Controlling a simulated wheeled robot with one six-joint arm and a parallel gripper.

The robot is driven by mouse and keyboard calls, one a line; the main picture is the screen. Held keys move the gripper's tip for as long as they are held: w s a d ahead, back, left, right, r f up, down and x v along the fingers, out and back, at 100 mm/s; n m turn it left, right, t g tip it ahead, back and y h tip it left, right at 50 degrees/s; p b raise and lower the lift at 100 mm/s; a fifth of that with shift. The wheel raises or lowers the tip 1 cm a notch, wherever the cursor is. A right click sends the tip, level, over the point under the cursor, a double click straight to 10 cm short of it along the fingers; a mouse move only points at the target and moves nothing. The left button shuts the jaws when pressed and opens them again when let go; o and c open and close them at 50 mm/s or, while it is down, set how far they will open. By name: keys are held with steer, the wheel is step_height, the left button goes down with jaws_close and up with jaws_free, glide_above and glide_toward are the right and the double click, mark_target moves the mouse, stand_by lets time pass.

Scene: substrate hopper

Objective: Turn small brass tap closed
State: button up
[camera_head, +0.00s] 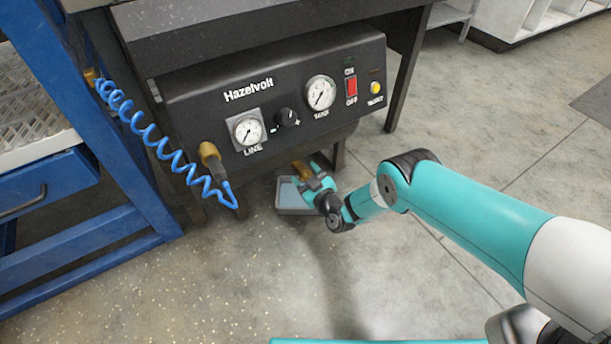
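A small brass tap (300,170) shows under the front of the dark machine, to the right of its middle. My gripper (312,178) is at the tap, on its right side, with the arm reaching in from the right. The fingers and the tap overlap in the picture, so I cannot tell whether they touch or how far the fingers are apart. The tap's handle position is too small to make out. A shallow grey tray (286,207) sits on the floor below the tap, with bluish content showing in it.
The Hazelvolt panel (215,115) has a line gauge (247,131), a knob (287,117), a tank gauge (320,93) and a red switch (352,87). A blue coiled hose (160,150) hangs at left beside a blue frame (130,190). The floor in front is clear.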

steer(key=c, duration=0.7)
steer(key=shift+m+b, duration=0.45)
steer(key=shift+m, duration=2.35)
steer(key=o, duration=0.9)
